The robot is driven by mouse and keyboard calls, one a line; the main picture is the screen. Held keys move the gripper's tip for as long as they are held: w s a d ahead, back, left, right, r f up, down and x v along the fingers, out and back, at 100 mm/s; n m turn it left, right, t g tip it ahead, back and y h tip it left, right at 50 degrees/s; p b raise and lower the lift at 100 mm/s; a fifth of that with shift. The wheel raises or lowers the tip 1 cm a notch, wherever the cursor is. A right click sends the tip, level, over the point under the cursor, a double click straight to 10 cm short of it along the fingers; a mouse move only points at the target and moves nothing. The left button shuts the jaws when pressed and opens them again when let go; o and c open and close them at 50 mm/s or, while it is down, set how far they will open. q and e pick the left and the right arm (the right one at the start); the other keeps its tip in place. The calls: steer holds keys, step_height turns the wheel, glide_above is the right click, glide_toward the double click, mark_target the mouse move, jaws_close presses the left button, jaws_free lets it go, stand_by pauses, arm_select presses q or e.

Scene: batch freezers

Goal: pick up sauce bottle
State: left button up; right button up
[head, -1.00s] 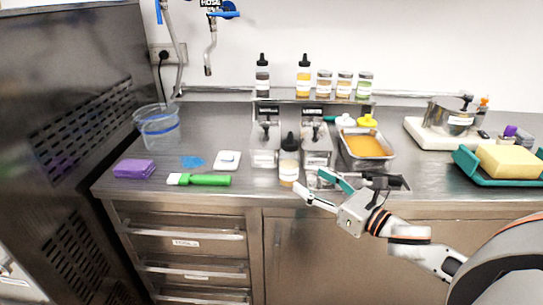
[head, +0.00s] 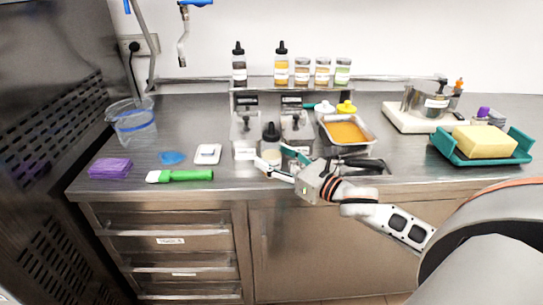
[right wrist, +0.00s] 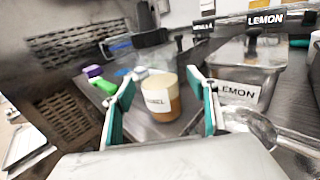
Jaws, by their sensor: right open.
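The sauce bottle (head: 271,146) has a black cap and a pale body with a white label. It stands upright near the counter's front edge, in front of the two labelled dispensers. In the right wrist view the bottle (right wrist: 160,98) shows a tan sauce and a partly readable label. My right gripper (head: 278,162) is open at the bottle, and its teal-padded fingers (right wrist: 160,105) show on either side of it in the wrist view. I cannot tell whether either finger touches it. The arm hides part of the bottle's base. My left gripper is not in view.
Dispensers (head: 296,136) stand close behind the bottle, one marked LEMON. A metal pan of orange sauce (head: 348,133) is to the right. A green-handled brush (head: 180,176) and a purple sponge (head: 110,168) lie left. More bottles (head: 281,66) stand on the rear shelf.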

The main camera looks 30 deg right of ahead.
steer(key=shift+x, duration=0.8)
steer(key=c, duration=1.2)
steer(key=shift+r, duration=0.1)
step_height(320, 180, up, 19)
steer(key=p, duration=0.3)
steer(key=shift+r+p, duration=0.25)
steer(key=shift+p, duration=0.15)
steer(key=shift+r, duration=0.2)
